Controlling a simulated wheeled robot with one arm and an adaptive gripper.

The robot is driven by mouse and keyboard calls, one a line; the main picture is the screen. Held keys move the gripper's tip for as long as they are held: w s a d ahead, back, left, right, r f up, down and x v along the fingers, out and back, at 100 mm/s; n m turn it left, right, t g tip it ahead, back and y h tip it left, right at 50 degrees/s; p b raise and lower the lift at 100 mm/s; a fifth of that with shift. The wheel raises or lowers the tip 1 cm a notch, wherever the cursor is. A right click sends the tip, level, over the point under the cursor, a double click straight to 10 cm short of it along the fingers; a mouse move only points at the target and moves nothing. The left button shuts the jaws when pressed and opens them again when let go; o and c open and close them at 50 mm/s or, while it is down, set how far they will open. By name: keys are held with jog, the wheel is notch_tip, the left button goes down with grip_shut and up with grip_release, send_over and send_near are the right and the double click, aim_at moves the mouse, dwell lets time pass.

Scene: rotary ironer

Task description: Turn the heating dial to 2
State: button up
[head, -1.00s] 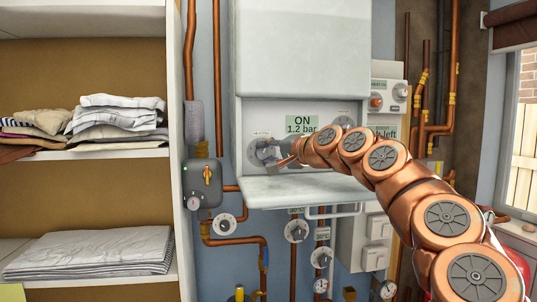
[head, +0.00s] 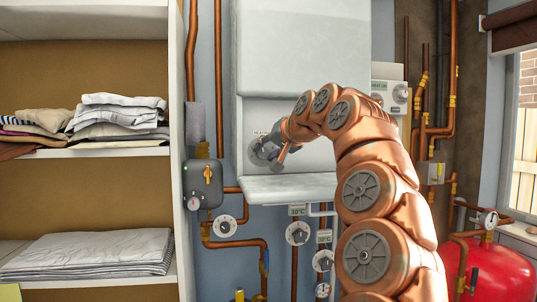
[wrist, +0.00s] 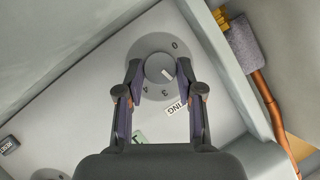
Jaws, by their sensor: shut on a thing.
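The heating dial (wrist: 158,68) is a round grey knob on a wider grey disc with printed numbers. In the wrist view, 0 shows at upper right and 3 and 4 below; other numbers are hidden. A white mark on the knob points to the lower right, between 0 and 3, towards one finger. My gripper (wrist: 161,72) is shut on the knob, a finger on each side. In the head view, the dial (head: 262,149) is at the left of the boiler panel, partly covered by my gripper (head: 274,156).
The boiler's upper casing (head: 300,50) overhangs the panel and a pale ledge (head: 288,187) juts out below. Copper pipes and valves run below.

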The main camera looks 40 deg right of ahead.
jog(key=shift+a+r+n+g+h, duration=0.1)
jog(key=shift+r+n+g+h, duration=0.15)
jog(key=shift+n+h, duration=0.2)
dwell(0.4)
jog(key=o, duration=1.2)
jog(key=shift+f, duration=0.1)
jog(key=shift+c, duration=0.2)
jog(key=shift+s, duration=0.1)
jog(key=v, duration=1.1)
jog(key=shift+s+r, duration=0.25)
jog(key=shift+r, duration=0.05)
jog(key=shift+a, duration=0.1)
